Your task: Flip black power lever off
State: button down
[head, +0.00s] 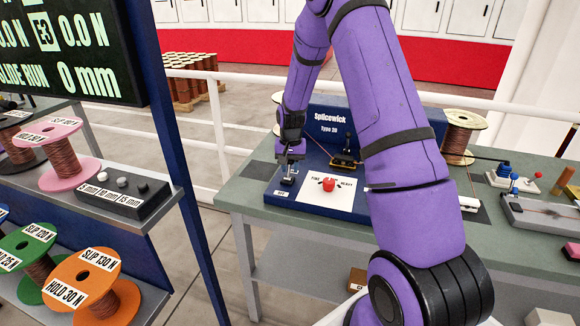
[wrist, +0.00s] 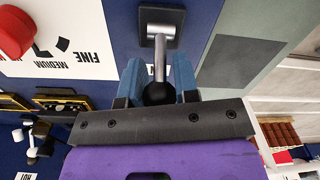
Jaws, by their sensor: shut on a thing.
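The black power lever (wrist: 158,93) has a round black knob on a metal stem rising from a dark square plate (wrist: 161,22) on the blue Splicewick panel. My gripper (wrist: 158,78) has its blue fingers on both sides of the knob and is shut on it. In the head view my gripper (head: 289,163) reaches down to the panel's left front corner, where the lever (head: 288,181) shows small below it. Which way the lever is thrown is hard to tell from these frames.
A red selector knob (head: 329,185) stands on the white FINE/HEAVY card just right of my gripper. The Splicewick machine (head: 325,120) rises behind on the green bench (head: 252,180). A spool rack (head: 100,205) stands at the left, and a copper spool (head: 459,134) is at the back right.

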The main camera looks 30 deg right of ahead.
jog(key=shift+a, duration=0.1)
jog(key=shift+s+a+r+t+h, duration=0.15)
jog(key=shift+s+a+t+h, duration=0.1)
jog(key=shift+t+h, duration=0.35)
jog(key=shift+s+a+r+t+h, duration=0.1)
jog(key=shift+a+t+h, duration=0.15)
jog(key=shift+t+h, duration=0.35)
jog(key=shift+s+a+r+t+h, duration=0.15)
jog(key=shift+s+a+t+h, duration=0.2)
jog(key=shift+h, duration=0.45)
jog(key=shift+s+a+t+h, duration=0.2)
jog(key=shift+a+t+h, duration=0.05)
jog(key=shift+t+h, duration=0.55)
jog(key=shift+s+a+t+h, duration=0.25)
jog(key=shift+t+h, duration=0.4)
jog(key=shift+h, duration=0.25)
jog(key=shift+a, duration=0.1)
jog(key=shift+f, duration=0.1)
jog(key=c, duration=0.9)
grip_release()
jog(key=shift+o, duration=0.2)
jog(key=v, duration=1)
jog(key=shift+s+a, duration=0.3)
jog(key=shift+a, duration=0.05)
